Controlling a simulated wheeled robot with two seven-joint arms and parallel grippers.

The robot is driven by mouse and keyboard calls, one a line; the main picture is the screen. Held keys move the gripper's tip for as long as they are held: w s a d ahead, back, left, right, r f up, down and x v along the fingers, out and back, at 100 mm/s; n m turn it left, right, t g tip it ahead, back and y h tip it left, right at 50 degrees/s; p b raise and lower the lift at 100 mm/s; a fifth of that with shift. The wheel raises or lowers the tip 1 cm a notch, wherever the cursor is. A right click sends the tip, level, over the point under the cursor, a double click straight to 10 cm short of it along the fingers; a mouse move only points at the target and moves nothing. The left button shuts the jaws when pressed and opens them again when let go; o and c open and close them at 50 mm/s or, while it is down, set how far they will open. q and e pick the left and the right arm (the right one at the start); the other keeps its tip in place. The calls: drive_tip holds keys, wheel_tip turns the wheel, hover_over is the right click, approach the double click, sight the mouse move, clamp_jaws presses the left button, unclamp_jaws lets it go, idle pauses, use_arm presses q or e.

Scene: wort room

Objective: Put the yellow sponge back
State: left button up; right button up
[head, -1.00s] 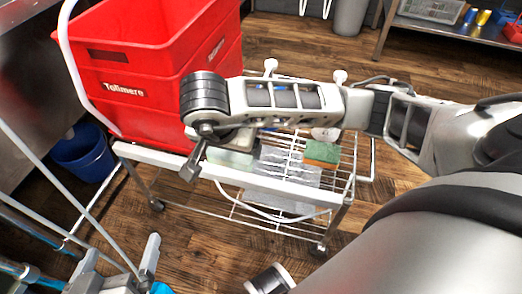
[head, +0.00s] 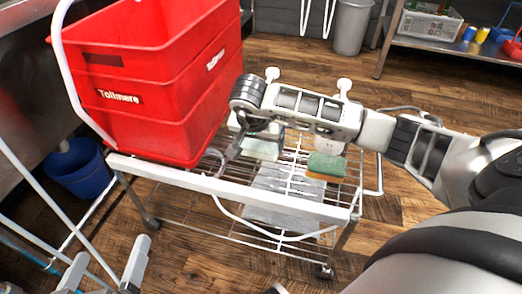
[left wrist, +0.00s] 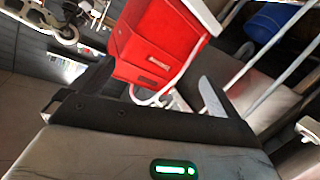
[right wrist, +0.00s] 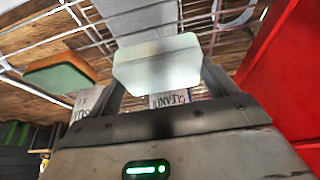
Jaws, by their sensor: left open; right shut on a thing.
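A sponge with a green top and an orange-yellow underside (head: 326,166) lies on the right of the wire cart; it also shows in the right wrist view (right wrist: 60,73). No plainly yellow sponge shows. My right gripper (head: 236,152) is shut on a pale, whitish-green block (head: 260,149) over the cart, between the red crates and the green-topped sponge. The block shows between its fingers in the right wrist view (right wrist: 157,66). I cannot tell whether it touches the cart. My left gripper (head: 106,270) is open and empty at the lower left, away from the cart.
Stacked red crates (head: 150,90) stand on the cart's (head: 225,187) left half. A clear flat sheet or tray (head: 282,190) is by the middle. Printed labels (right wrist: 170,99) show beyond my right gripper. A blue bucket (head: 76,165) stands left on the floor.

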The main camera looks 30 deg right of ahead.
sight(260, 144)
drive_tip(key=f, duration=0.1)
drive_tip(key=f+b, duration=0.2)
drive_tip(key=f, duration=0.1)
drive_tip(key=shift+w+d, duration=0.1)
drive_tip(key=shift+d, duration=0.15)
drive_tip(key=o, duration=0.8)
use_arm(q)
drive_tip(key=shift+w+d+r+n+h, duration=0.1)
drive_tip(key=shift+d+r+n+h, duration=0.15)
drive_tip(key=shift+r, duration=0.3)
use_arm(e)
drive_tip(key=shift+r, duration=0.15)
drive_tip(key=shift+a+r+p, duration=0.1)
drive_tip(key=shift+r+p, duration=0.2)
drive_tip(key=shift+r, duration=0.05)
use_arm(q)
drive_tip(key=p, duration=0.1)
drive_tip(key=f+m+y+p, duration=0.1)
drive_tip(key=a+f+p, duration=0.1)
drive_tip(key=shift+s+a+m+g+p, duration=0.1)
drive_tip(key=shift+s+m+g+p, duration=0.2)
drive_tip(key=shift+g, duration=0.1)
use_arm(e)
drive_tip(key=v, duration=1.1)
